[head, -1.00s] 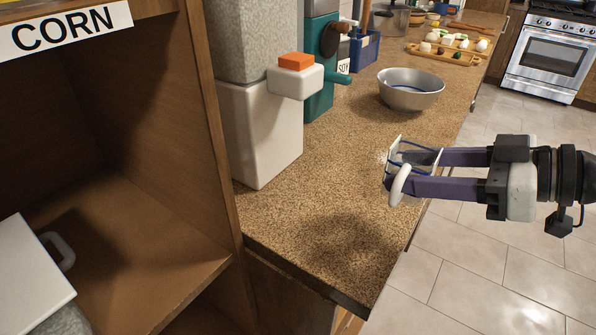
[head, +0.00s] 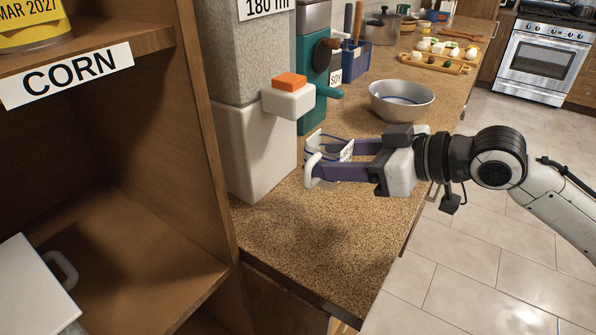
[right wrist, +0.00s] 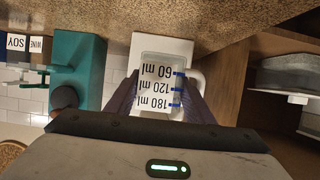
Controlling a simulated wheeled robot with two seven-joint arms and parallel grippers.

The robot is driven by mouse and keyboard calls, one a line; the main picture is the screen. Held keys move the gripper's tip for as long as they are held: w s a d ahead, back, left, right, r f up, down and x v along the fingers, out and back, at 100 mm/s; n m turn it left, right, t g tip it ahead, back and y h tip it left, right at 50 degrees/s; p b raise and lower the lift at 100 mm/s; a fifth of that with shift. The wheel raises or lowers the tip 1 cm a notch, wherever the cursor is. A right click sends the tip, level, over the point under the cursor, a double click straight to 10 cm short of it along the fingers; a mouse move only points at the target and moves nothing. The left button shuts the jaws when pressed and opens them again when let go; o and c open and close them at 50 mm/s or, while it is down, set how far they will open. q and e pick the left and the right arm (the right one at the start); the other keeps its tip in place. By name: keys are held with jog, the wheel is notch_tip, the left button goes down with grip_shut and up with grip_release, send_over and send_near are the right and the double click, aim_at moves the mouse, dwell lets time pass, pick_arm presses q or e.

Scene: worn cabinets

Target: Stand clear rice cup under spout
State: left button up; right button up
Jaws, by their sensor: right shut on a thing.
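The clear rice cup (head: 342,150) has blue marks and a white handle (head: 311,172). My right gripper (head: 318,162) is shut on it and holds it roughly upright. In the right wrist view the cup (right wrist: 160,88) shows its 60, 120 and 180 ml marks between the fingers. The rice dispenser (head: 255,150) is a grey box on a white base, with a white spout block (head: 287,103) and an orange button (head: 290,81). The cup is to the right of and lower than the spout. The gap under the cup is hard to judge. My left gripper is not in view.
A metal bowl (head: 402,99) is farther back on the counter (head: 300,245). The wooden cabinet (head: 185,150) labelled CORN is at the left. The front counter is clear.

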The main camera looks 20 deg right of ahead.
aim_at(313, 145)
jog(key=w+a, duration=0.2)
jog(key=w+a+p, duration=0.1)
jog(key=w+a, duration=0.1)
jog(key=w, duration=0.1)
jog(key=shift+r, duration=0.2)
notch_tip(313, 145, down, 3)
jog(key=shift+r, duration=0.2)
notch_tip(313, 145, down, 4)
jog(key=shift+f+b, duration=0.1)
jog(key=shift+b, duration=0.2)
jog(key=shift+w+a+f, duration=0.15)
jog(key=shift+f, duration=0.15)
jog(key=o, duration=1.1)
jog(key=shift+o, duration=0.2)
